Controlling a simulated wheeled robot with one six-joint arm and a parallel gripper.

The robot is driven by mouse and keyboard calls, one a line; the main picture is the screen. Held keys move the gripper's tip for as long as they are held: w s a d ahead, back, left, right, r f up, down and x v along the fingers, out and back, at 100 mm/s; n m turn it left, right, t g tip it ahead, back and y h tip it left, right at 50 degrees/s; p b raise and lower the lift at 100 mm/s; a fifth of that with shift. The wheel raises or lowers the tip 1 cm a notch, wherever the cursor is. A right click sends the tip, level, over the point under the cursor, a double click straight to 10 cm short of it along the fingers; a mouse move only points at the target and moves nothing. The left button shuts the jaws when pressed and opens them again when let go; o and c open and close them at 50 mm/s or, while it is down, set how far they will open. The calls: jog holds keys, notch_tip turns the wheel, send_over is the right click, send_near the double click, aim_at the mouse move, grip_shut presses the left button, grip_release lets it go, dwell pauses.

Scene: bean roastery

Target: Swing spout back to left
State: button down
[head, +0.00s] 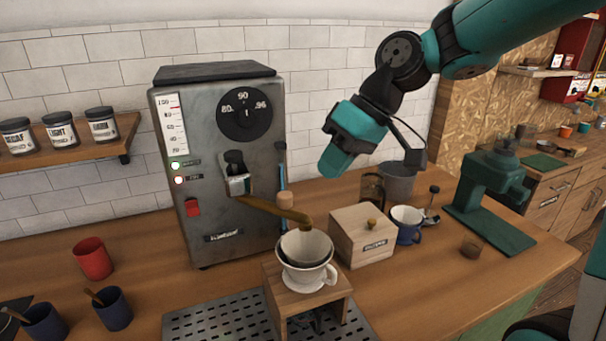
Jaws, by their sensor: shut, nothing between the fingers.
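The brass spout (262,207) comes out of the grey water boiler (226,140) below its tap (236,177). It points to the right and toward me, with its bent tip over the white dripper (304,274). My gripper (334,168) is shut and empty, high above the counter. It is to the right of the boiler and above and to the right of the spout, clear of it.
A wooden box (362,240), a blue mug (407,228), a grey bin (397,182) and a green grinder (490,195) stand on the right. Red and blue cups (92,258) stand at the left. A metal drip grid (225,318) lies in front. Air left of the spout looks clear.

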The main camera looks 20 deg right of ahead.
jog(key=w+d+r+t, duration=0.1)
jog(key=w+d, duration=0.4)
jog(key=d, duration=0.2)
jog(key=shift+r+m+p, duration=0.2)
jog(key=shift+m+p, duration=0.1)
jog(key=shift+a, duration=0.1)
jog(key=p, duration=0.4)
send_near(270, 203)
notch_tip(270, 203, down, 4)
jog(key=d, duration=0.2)
jog(key=shift+s+a+f, duration=0.1)
jog(key=shift+a+f, duration=0.2)
jog(key=shift+a, duration=0.35)
